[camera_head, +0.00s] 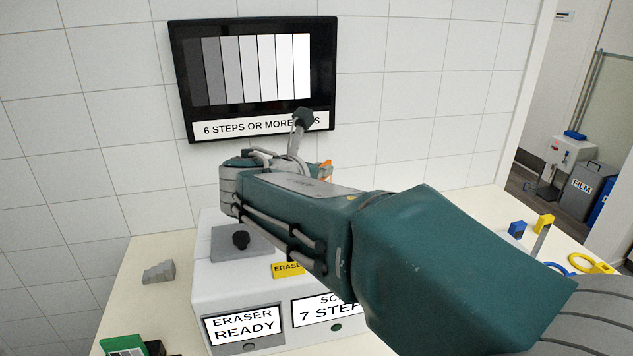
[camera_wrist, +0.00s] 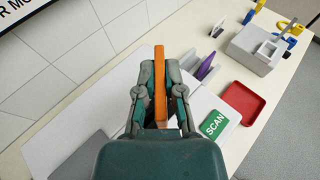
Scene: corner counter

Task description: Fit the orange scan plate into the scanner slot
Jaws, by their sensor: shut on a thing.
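My gripper (camera_wrist: 160,92) is shut on the orange scan plate (camera_wrist: 159,70), which stands edge-on between the two fingers and sticks out past their tips. In the head view only a small orange bit of the plate (camera_head: 327,168) shows behind my arm, which hides the gripper. The white machine (camera_head: 205,272) below my arm has an eraser front label reading ready and a partly covered scanner label reading 7 steps. A green SCAN sign (camera_wrist: 213,123) shows right of the gripper in the wrist view. The scanner slot is hidden, so whether the plate touches it I cannot tell.
A wall screen (camera_head: 250,75) shows grey bars behind the machine. A grey stepped block (camera_head: 158,273) stands left on the counter. A red tray (camera_wrist: 243,104), a purple piece (camera_wrist: 206,66) and a grey box (camera_wrist: 256,50) lie to the right in the wrist view.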

